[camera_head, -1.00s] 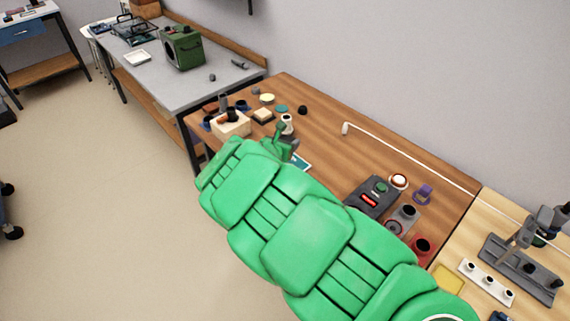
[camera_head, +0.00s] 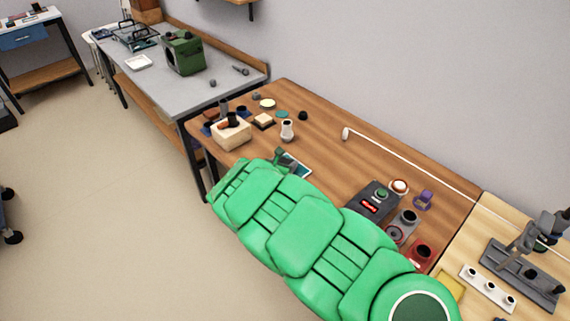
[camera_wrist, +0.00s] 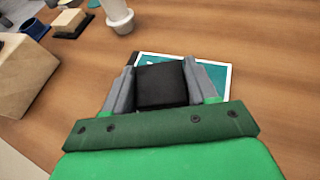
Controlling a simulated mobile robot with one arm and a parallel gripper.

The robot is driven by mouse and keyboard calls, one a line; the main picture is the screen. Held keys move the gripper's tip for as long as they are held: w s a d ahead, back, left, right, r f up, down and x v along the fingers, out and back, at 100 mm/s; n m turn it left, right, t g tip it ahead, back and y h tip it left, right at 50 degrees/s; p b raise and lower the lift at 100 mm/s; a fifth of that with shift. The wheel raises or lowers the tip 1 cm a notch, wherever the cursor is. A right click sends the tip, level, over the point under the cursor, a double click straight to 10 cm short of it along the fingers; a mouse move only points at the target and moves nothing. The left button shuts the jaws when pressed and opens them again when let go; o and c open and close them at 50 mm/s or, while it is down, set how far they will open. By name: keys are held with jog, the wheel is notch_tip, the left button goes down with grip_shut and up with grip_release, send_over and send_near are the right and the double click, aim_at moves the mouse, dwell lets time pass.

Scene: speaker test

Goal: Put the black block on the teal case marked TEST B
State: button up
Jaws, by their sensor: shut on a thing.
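My gripper (camera_wrist: 163,88) is shut on the black block (camera_wrist: 162,84), which sits between its two grey fingers in the wrist view. In the head view, my gripper (camera_head: 282,156) is at the end of the green arm, over the wooden table. The teal case (camera_wrist: 214,76), flat with a white border, lies under and behind the block and fingers in the wrist view. It also shows in the head view (camera_head: 300,169), beside my gripper. Its marking is mostly hidden and cannot be read. I cannot tell whether the block touches the case.
A white vase-like cup (camera_head: 287,131) stands just beyond my gripper. A light wooden box (camera_head: 231,134) and several small things are at the table's far left. A dark device with a red light (camera_head: 371,205) is to the right. The table's middle (camera_head: 325,135) is clear.

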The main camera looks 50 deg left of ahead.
jog(key=shift+f, duration=0.25)
jog(key=o, duration=1.1)
jog(key=shift+r, duration=0.15)
jog(key=shift+v, duration=5.95)
